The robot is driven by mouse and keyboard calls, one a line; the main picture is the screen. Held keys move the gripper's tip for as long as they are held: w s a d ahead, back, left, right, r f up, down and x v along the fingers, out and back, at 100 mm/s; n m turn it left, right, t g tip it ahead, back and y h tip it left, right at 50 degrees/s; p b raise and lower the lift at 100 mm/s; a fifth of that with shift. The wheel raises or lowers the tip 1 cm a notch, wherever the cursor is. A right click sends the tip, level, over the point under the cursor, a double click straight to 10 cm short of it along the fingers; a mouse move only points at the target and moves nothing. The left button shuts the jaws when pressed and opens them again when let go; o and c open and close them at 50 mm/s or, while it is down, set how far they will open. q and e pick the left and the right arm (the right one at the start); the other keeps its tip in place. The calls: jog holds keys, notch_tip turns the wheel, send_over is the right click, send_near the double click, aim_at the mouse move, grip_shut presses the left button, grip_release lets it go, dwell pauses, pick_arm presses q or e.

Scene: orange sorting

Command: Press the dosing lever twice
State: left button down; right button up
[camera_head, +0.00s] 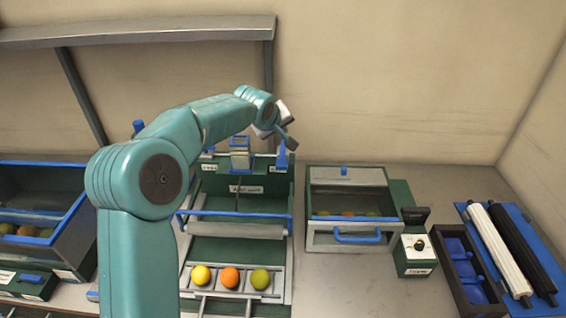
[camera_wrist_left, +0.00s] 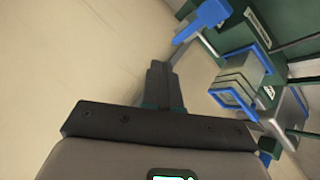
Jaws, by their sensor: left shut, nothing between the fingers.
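My left arm reaches in from the left in the head view, and its gripper (camera_head: 291,144) is above the back of the green machine. In the left wrist view the fingers (camera_wrist_left: 158,68) are together with nothing between them. A blue lever (camera_head: 281,155) stands upright at the machine's back right, just below the gripper in the head view. A blue lever also shows at the top of the left wrist view (camera_wrist_left: 207,19), apart from the fingertips. I cannot tell for certain that it is the dosing lever. My right gripper is not in view.
A silver block with a blue frame (camera_head: 240,155) is left of the lever. A yellow ball (camera_head: 201,275), an orange ball (camera_head: 229,278) and a green ball (camera_head: 260,279) lie in the front tray. A drawer box (camera_head: 346,179) and a button box (camera_head: 416,254) stand to the right.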

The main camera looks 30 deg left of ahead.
aim_at(280, 164)
pick_arm(q)
notch_tip(280, 164, down, 8)
jog(key=b, duration=0.5)
jog(key=shift+a+b, duration=0.1)
jog(key=shift+b, duration=0.3)
jog(key=shift+s+f+b, duration=0.1)
jog(key=shift+f+b, duration=0.15)
jog(key=shift+b, duration=0.05)
dwell(1.2)
jog(key=shift+f+b, duration=0.4)
jog(key=shift+b, duration=0.2)
